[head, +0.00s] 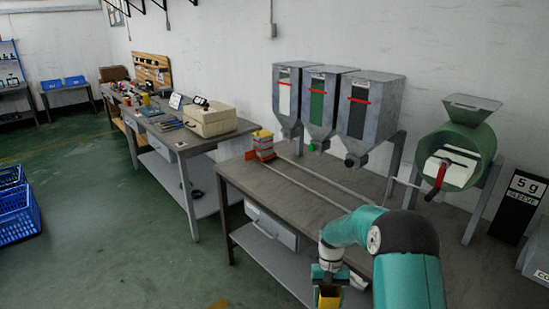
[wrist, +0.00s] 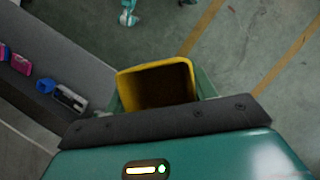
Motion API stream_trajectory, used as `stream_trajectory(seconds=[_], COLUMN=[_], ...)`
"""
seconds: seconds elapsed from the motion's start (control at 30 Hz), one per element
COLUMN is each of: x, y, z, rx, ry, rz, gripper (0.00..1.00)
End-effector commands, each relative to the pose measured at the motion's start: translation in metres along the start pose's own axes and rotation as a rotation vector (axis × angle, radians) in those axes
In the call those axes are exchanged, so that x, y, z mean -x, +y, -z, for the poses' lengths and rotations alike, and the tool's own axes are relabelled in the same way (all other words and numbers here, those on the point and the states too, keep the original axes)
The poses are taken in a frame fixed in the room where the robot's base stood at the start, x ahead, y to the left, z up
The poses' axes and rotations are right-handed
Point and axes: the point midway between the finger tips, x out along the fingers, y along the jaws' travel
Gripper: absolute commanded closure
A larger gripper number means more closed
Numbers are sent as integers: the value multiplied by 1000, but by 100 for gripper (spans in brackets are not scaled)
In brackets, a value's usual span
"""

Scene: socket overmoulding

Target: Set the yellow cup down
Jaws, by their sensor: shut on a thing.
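The yellow cup (wrist: 155,68) is held in my gripper (wrist: 158,98). In the wrist view I look into its open, dark mouth, and I cannot make out what is inside. In the head view the yellow cup (head: 329,297) shows at the bottom edge, below my gripper (head: 328,283), cut off by the frame. It is beside the front edge of the grey workbench (head: 262,184), over the floor side. The lower part of the cup is hidden.
Three hoppers (head: 324,103) stand at the back of the bench. A red and yellow stack (head: 263,146) sits at its far left corner. A green drum with a red handle (head: 460,155) stands at right. Blue crates (head: 16,212) are on the floor at left. The bench middle is mostly clear.

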Motion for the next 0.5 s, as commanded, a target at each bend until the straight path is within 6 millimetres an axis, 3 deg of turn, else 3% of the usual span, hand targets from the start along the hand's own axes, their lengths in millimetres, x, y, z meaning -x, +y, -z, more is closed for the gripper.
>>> stream_trajectory(seconds=[0.13, 0.5], x=[-4, -8], y=[-14, -14], z=[3, 4], rx=[53, 53], ry=[1, -1], rz=[-24, -22], gripper=[66, 66])
